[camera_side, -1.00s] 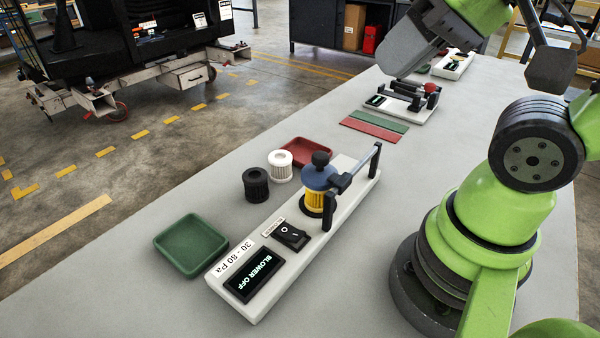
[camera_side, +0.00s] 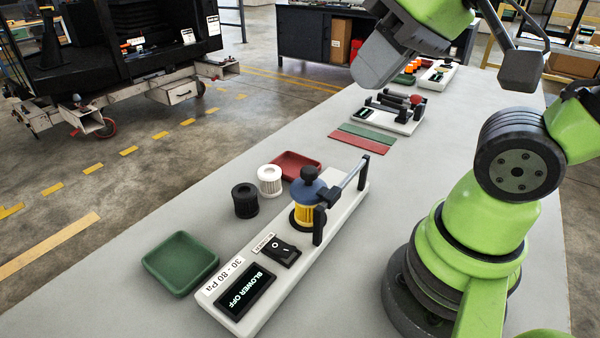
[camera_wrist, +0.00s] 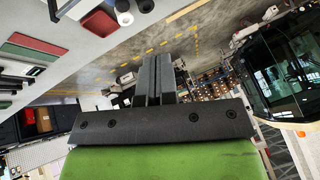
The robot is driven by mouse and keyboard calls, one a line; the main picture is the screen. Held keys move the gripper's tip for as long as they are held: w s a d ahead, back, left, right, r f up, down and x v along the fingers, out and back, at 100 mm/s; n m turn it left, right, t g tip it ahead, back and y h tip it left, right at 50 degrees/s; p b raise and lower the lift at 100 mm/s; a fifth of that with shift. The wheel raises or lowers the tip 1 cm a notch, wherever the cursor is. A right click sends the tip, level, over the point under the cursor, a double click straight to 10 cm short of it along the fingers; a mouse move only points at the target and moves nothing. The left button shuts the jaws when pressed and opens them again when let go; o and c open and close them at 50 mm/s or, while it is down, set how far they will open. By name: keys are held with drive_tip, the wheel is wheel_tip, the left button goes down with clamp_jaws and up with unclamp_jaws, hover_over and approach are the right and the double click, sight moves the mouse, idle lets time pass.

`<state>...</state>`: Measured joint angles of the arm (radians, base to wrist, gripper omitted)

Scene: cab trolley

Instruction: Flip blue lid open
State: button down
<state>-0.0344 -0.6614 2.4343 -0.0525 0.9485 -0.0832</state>
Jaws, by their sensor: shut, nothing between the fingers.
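The blue lid (camera_side: 308,191) with a black knob (camera_side: 309,174) on top sits closed over a yellow pleated filter (camera_side: 302,215) on the white base (camera_side: 214,290). A metal bar between black posts is beside the lid. My gripper shows in the wrist view (camera_wrist: 157,60) with its two dark fingers together and nothing between them. In the side view the grey gripper body (camera_side: 380,62) is high up, beyond the lid and well apart from it.
A black filter (camera_side: 245,201), a white filter (camera_side: 269,180), a red tray (camera_side: 297,166) and a green tray (camera_side: 180,264) stand left of the base. The display reads BLOWER OFF, beside a black switch (camera_side: 281,250). Red and green strips (camera_side: 363,140) and another white fixture (camera_side: 400,120) lie farther back.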

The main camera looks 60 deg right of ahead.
drive_tip(key=w+a+f+n+g+h, duration=0.3)
drive_tip(key=w+n, duration=0.3)
drive_tip(key=n, duration=0.2)
drive_tip(key=w+a+f+n+g+h, duration=0.3)
drive_tip(key=w+a+f+n+g, duration=0.1)
drive_tip(key=n, duration=0.5)
drive_tip(key=w+f, duration=0.1)
drive_tip(key=w, duration=0.1)
drive_tip(key=shift+w+f+n+g, duration=0.15)
drive_tip(key=shift+w+n+g, duration=0.15)
drive_tip(key=shift+w, duration=0.1)
hover_over(303, 189)
drive_tip(key=a, duration=0.3)
drive_tip(key=f, duration=0.6)
drive_tip(key=w+f, duration=0.1)
drive_tip(key=f, duration=0.2)
drive_tip(key=shift+f, duration=0.15)
drive_tip(key=shift+s+d, duration=0.2)
drive_tip(key=shift+d, duration=0.35)
